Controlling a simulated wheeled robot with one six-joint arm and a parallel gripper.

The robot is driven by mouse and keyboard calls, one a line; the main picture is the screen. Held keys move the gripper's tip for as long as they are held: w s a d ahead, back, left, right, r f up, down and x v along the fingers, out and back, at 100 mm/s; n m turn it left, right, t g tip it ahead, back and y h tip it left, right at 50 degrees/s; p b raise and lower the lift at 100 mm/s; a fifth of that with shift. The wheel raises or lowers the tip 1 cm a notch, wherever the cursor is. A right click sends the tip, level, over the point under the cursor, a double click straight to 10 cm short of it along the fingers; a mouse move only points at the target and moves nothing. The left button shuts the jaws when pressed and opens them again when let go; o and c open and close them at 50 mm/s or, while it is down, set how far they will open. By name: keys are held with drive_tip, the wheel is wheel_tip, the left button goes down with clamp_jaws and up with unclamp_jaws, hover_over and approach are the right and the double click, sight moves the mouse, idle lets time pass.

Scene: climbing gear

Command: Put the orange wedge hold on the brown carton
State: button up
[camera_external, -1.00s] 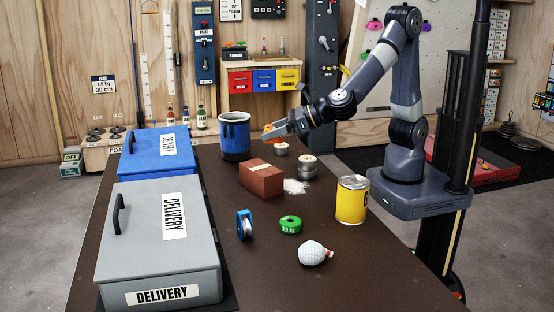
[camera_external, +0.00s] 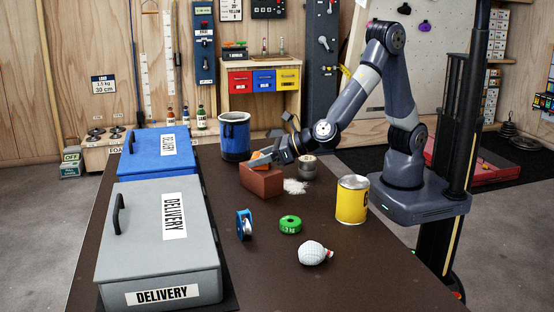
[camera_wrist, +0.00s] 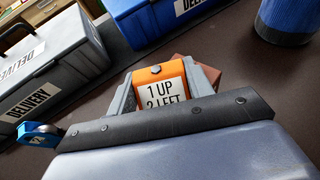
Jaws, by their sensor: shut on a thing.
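The orange wedge hold (camera_external: 257,156) is between the fingers of my gripper (camera_external: 266,156). In the wrist view the orange wedge hold (camera_wrist: 150,75) carries a white label reading "1 UP 2 LEFT" and has a finger on each side. The brown carton (camera_external: 262,184) sits on the dark table, right below the hold. In the wrist view a corner of the carton (camera_wrist: 207,73) shows behind the hold and the right finger. The hold is at the carton's top; I cannot tell whether it touches. My gripper is shut on the hold.
Delivery boxes (camera_external: 150,270) line the left.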

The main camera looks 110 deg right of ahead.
drive_tip(key=o, duration=0.5)
drive_tip(key=shift+f, duration=0.15)
drive_tip(key=o, duration=0.5)
drive_tip(key=shift+c, duration=0.2)
drive_tip(key=shift+r, duration=0.25)
drive_tip(key=shift+s+a+r, duration=0.15)
drive_tip(key=shift+s, duration=0.1)
drive_tip(key=v, duration=1.1)
drive_tip(key=shift+s+p, duration=0.15)
drive_tip(key=shift+p, duration=0.25)
